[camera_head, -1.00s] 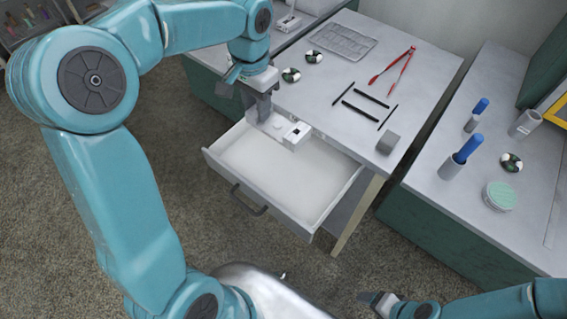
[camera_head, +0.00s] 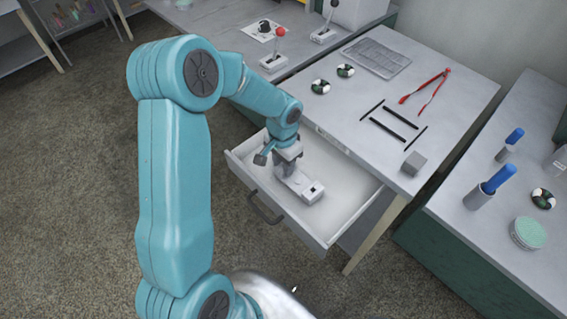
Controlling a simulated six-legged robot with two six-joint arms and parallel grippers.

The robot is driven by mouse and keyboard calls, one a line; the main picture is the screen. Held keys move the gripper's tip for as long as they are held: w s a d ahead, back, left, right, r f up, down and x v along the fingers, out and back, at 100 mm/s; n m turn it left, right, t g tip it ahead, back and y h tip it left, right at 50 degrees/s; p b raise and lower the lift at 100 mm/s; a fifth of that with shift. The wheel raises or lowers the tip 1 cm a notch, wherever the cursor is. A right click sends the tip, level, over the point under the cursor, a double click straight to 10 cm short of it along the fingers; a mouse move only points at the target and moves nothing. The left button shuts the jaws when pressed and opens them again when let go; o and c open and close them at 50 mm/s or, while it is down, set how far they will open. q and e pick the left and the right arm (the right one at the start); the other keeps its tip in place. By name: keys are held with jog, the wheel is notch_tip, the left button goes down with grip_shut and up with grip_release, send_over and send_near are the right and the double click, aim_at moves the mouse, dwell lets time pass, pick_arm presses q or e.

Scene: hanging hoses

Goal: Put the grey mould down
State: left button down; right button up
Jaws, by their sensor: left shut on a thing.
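My left gripper (camera_head: 287,168) is shut on a pale grey, elongated block, which I take as the grey mould (camera_head: 308,191). The block has a small square opening near its right end. Gripper and mould are within the outline of the open white drawer (camera_head: 345,219), towards its middle. I cannot tell whether the mould touches the drawer floor. The fingers hide the mould's left end. My right gripper is out of view.
The drawer floor around the mould is clear. The grey tabletop (camera_head: 345,100) above holds a grey compartment tray (camera_head: 377,57), red tongs (camera_head: 424,88), dark rods (camera_head: 393,130) and a grey cube (camera_head: 413,163). A side bench (camera_head: 470,235) holds blue-handled items (camera_head: 490,187).

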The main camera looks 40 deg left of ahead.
pick_arm(q)
jog(key=shift+w+a+f, duration=0.1)
jog(key=shift+f, duration=0.15)
jog(key=shift+r, duration=0.1)
jog(key=shift+f, duration=0.2)
jog(key=c, duration=0.8)
grip_release()
